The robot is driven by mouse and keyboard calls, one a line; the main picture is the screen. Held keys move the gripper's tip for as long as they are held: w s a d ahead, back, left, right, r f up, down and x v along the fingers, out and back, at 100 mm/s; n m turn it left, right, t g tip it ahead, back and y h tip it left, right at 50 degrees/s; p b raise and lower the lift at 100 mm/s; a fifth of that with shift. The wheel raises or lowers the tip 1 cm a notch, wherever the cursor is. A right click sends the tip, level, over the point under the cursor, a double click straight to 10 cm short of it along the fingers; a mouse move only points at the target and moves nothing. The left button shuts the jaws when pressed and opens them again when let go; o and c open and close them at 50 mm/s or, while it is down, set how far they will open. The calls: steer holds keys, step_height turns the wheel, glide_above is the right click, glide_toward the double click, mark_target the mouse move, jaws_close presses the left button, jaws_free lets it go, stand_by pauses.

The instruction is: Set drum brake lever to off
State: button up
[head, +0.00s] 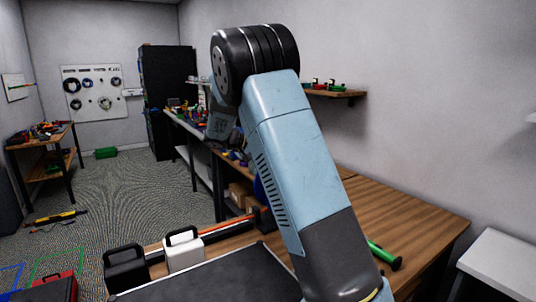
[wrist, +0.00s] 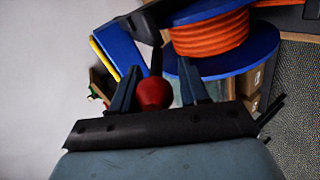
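In the wrist view a red ball knob (wrist: 153,94) sits on a dark lever (wrist: 156,61), the likely brake lever. The lever runs up the picture toward a drum wound with orange cable (wrist: 210,36) between blue flanges (wrist: 235,58). My gripper (wrist: 160,66) is open, with one finger on each side of the knob. A gap shows between the knob and the right finger; contact on the left is hard to tell. In the head view my arm hides the gripper and lever; a bit of blue drum (head: 260,192) shows beside the arm.
A wooden bench (head: 410,208) stands below and right of my arm, with a green-handled object (head: 384,255) on it. A black case (head: 126,268) and a white case (head: 184,250) are at the front. A wall shelf (head: 335,93) is behind. Open carpet (head: 130,190) lies left.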

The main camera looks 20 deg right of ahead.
steer(key=shift+o, duration=1.3)
steer(key=shift+s, duration=0.1)
steer(key=v, duration=1.3)
steer(key=shift+a, duration=0.35)
steer(key=shift+r, duration=0.15)
